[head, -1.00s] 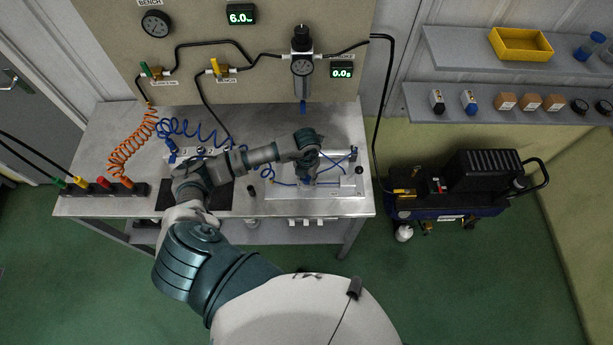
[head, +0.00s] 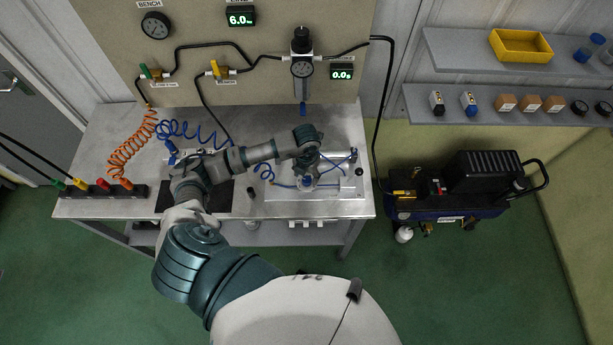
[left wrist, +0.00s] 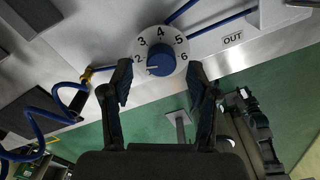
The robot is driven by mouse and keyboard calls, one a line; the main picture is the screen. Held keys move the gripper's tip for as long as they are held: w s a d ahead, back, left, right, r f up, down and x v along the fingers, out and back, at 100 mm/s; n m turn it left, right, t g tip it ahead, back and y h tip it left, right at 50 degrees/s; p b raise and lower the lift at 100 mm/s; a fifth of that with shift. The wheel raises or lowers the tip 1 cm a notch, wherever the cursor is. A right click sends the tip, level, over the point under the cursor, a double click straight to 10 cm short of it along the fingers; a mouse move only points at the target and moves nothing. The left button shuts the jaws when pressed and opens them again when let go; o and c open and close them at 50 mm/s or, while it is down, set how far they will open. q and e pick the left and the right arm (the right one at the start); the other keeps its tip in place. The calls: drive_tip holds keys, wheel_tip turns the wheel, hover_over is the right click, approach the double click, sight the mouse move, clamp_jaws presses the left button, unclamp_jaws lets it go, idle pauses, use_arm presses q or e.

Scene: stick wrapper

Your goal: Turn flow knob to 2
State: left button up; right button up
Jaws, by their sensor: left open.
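The flow knob is a blue knob (left wrist: 161,63) in a white dial (left wrist: 178,34) with black numbers. In the left wrist view 2 to 6 show around its upper side. A small white mark on the knob points to the lower left, a little below the 2. The knob also shows in the head view (head: 308,181) on the white plate at the right of the bench. My left gripper (left wrist: 159,68) is open, its two dark fingers apart on either side of the knob. I cannot tell whether they touch it. My right gripper is not in view.
Blue hoses (head: 285,185) run beside the knob. A regulator with a gauge (head: 302,67) hangs on the back panel, with displays reading 6.0 and 0.0. A coiled orange hose (head: 131,150) is at the left. A compressor (head: 450,195) stands right of the bench (head: 100,135).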

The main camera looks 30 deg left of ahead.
sight(306, 178)
use_arm(q)
wheel_tip(306, 178, up, 10)
drive_tip(key=shift+w, duration=0.15)
drive_tip(key=shift+f, duration=0.1)
idle(0.4)
